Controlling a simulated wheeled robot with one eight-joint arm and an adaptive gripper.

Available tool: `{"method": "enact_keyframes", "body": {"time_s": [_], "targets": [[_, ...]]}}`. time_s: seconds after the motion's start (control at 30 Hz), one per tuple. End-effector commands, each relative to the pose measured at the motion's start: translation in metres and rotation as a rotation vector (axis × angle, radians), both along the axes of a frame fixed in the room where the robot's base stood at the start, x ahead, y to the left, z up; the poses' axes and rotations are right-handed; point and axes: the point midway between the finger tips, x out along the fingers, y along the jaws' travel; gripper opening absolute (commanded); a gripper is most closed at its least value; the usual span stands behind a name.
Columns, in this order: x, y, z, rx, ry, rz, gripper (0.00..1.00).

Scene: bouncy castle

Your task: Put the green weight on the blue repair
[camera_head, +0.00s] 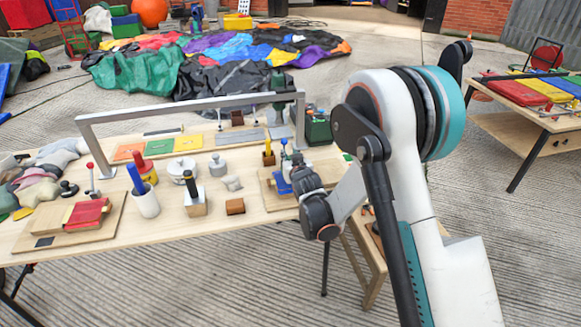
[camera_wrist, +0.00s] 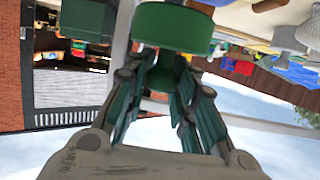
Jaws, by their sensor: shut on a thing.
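My gripper (camera_wrist: 172,85) is shut on the green weight (camera_wrist: 174,27), a round, flat-sided green piece at the fingertips in the wrist view. In the head view my gripper is at the right part of the workbench, and the weight there cannot be told apart from the clutter. A blue piece (camera_head: 281,183) sits on a wooden board beside my gripper; I cannot tell for sure whether it is the blue repair. My arm and gripper hide part of that board.
The workbench (camera_head: 110,250) holds a grey metal frame (camera_head: 185,105), orange, yellow and green patches, a red-topped piece (camera_head: 142,169), a white cup (camera_head: 145,202) and a wooden block (camera_head: 235,206). A dark green box (camera_head: 318,131) stands behind my gripper. Another table (camera_head: 530,130) is at right.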

Motion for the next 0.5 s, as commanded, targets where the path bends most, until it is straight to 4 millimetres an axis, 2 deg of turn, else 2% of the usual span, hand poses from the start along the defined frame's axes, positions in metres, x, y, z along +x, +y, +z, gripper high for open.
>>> {"method": "enact_keyframes", "body": {"time_s": [0.1,0.2,0.5], "targets": [[0.000,0.000,-0.020,0.000,-0.002,0.000,0.00],[0.000,0.000,-0.029,0.000,-0.002,0.000,0.00],[0.000,0.000,-0.029,0.000,-0.002,0.000,0.00]]}}
